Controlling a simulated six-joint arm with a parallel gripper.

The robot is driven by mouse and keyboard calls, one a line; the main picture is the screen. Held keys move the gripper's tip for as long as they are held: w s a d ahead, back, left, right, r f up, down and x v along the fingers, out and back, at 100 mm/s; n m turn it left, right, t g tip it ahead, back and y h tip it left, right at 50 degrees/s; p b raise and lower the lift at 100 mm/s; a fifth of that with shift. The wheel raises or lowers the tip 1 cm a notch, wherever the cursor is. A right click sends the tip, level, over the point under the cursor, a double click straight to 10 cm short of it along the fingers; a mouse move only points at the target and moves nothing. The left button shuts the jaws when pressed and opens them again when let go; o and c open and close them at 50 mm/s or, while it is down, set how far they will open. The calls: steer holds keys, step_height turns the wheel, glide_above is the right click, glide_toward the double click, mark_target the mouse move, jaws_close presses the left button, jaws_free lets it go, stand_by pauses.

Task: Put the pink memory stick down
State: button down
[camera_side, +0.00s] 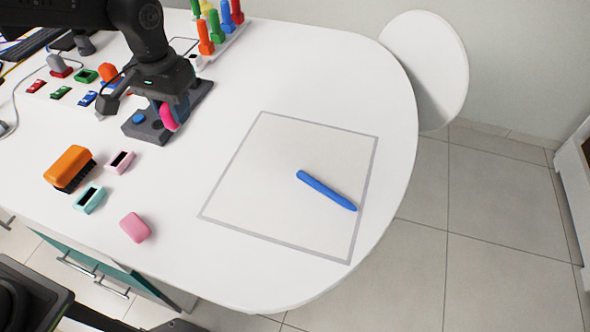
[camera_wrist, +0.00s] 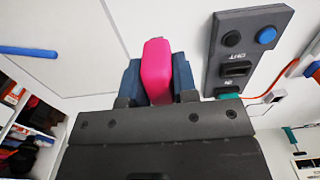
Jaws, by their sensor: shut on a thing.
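The pink memory stick (camera_side: 168,117) is held in my gripper (camera_side: 170,106), beside the dark grey panel (camera_side: 149,130) on the white table. The wrist view shows the stick (camera_wrist: 157,66) clamped between the two blue-grey fingers of my gripper (camera_wrist: 158,80), its pink end pointing away from the palm. The panel (camera_wrist: 222,72), with round buttons and a slot, is just right of it there. Part of the stick is hidden by the fingers. I cannot tell whether it touches the table.
A grey-outlined square (camera_side: 258,231) on the table holds only a blue pen (camera_side: 326,190). An orange brush (camera_side: 70,166), a pale pink case (camera_side: 120,161), a teal case (camera_side: 89,199) and a pink block (camera_side: 135,227) lie at front left. Coloured pegs (camera_side: 205,38) stand behind.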

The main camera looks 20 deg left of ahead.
steer(key=s+d+r, duration=0.1)
steer(key=d, duration=0.4)
glide_above(258, 189)
step_height(258, 189, down, 6)
steer(key=shift+a+f, duration=0.1)
steer(key=shift+f, duration=2.05)
steer(key=shift+f, duration=0.2)
steer(key=c, duration=0.9)
jaws_free()
steer(key=shift+r, duration=0.1)
